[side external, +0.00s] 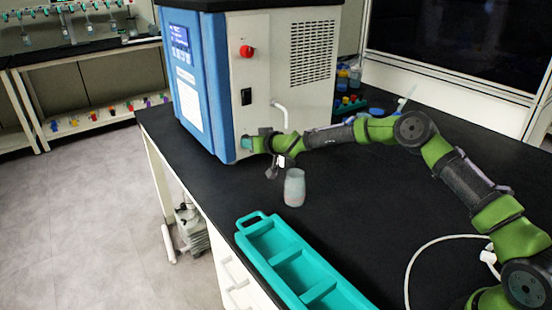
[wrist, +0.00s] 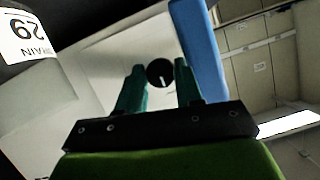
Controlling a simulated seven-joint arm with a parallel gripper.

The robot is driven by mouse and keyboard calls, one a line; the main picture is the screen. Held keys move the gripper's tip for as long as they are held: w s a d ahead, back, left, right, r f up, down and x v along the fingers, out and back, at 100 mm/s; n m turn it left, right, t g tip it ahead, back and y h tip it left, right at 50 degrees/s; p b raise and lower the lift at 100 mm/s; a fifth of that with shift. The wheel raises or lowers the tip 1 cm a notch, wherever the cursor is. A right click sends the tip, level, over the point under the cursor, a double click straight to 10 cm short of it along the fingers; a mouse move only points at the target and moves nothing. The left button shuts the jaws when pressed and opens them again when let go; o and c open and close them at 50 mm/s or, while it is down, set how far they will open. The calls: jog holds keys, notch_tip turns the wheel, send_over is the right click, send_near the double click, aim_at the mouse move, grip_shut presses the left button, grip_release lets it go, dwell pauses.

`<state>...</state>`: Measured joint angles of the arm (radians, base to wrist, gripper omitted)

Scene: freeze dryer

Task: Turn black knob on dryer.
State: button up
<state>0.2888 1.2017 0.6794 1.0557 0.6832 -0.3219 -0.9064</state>
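The dryer (side external: 265,40) is a blue and off-white box standing on the black bench. In the wrist view the round black knob (wrist: 160,73), with a white pointer line, sits on the pale side panel beside the blue front edge. My gripper (wrist: 159,68) has its teal fingers on either side of the knob, with the knob between the tips. The fingers look open, with narrow gaps at the knob's sides. In the side view my gripper (side external: 246,143) reaches the dryer's lower side near the front corner and hides the knob.
A red knob (side external: 246,51) and a black switch (side external: 246,97) sit higher on the panel. A glass flask (side external: 294,187) stands below my wrist. A teal tray (side external: 285,262) lies at the front.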

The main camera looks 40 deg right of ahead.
jog(key=shift+c, duration=0.9)
jog(key=shift+m, duration=0.3)
jog(key=shift+d+f+m+t+y, duration=0.15)
jog(key=shift+m+t+y, duration=0.65)
jog(key=shift+m, duration=1.35)
jog(key=shift+f+m+t+y, duration=0.15)
jog(key=shift+m+t+y, duration=0.25)
jog(key=shift+m+y, duration=1.3)
jog(key=shift+d+f+m+t+y, duration=0.15)
jog(key=shift+m+t+y, duration=0.35)
jog(key=shift+m, duration=2.15)
jog(key=shift+a, duration=0.1)
jog(key=o, duration=1)
jog(key=shift+r, duration=0.1)
jog(key=shift+o, duration=0.2)
